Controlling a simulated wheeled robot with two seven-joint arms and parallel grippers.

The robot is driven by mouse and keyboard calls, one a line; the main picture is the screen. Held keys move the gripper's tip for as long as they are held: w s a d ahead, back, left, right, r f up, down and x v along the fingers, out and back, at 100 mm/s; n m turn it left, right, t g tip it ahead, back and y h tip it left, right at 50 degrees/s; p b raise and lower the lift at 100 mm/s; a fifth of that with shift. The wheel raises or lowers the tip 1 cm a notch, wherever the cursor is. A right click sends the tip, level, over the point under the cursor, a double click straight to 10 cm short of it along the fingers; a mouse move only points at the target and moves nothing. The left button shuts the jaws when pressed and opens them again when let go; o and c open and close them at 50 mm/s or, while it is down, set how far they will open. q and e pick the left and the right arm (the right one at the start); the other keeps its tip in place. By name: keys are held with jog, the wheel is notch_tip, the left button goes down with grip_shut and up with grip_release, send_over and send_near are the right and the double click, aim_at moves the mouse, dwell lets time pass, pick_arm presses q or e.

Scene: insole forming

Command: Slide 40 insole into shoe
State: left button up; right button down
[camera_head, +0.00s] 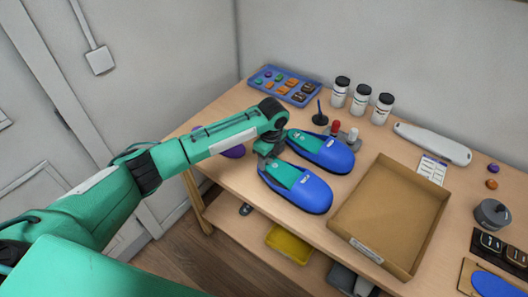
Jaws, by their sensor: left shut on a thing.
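Two blue shoes stand side by side on the table, the near shoe (313,197) and the far shoe (338,156), both with toes to the right. A teal insole (284,174) shows inside the near shoe's opening, and teal also shows inside the far shoe. My left gripper (267,160) is at the heel end of the near shoe, shut on what looks like the insole's heel end. The grip itself is mostly hidden by the gripper. The size marks are too small to read. My right gripper is out of view.
An empty brown tray (437,194) lies right of the shoes. Several white bottles (361,101), a blue organiser tray (262,84) and a long white tool (433,144) are at the back. A purple item (234,152) is partly behind my arm. A yellow bin (290,246) is below.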

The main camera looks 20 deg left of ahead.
pick_arm(q)
jog(key=shift+s+d+f, duration=0.1)
jog(key=shift+s+d, duration=0.05)
jog(key=shift+d, duration=0.15)
jog(key=o, duration=1.1)
jog(key=shift+c, duration=0.2)
notch_tip(320, 180, up, 14)
jog(key=b, duration=0.3)
jog(key=shift+s+d, duration=0.15)
jog(key=shift+d, duration=0.15)
jog(key=shift+s+f, duration=0.1)
jog(key=shift+f, duration=0.1)
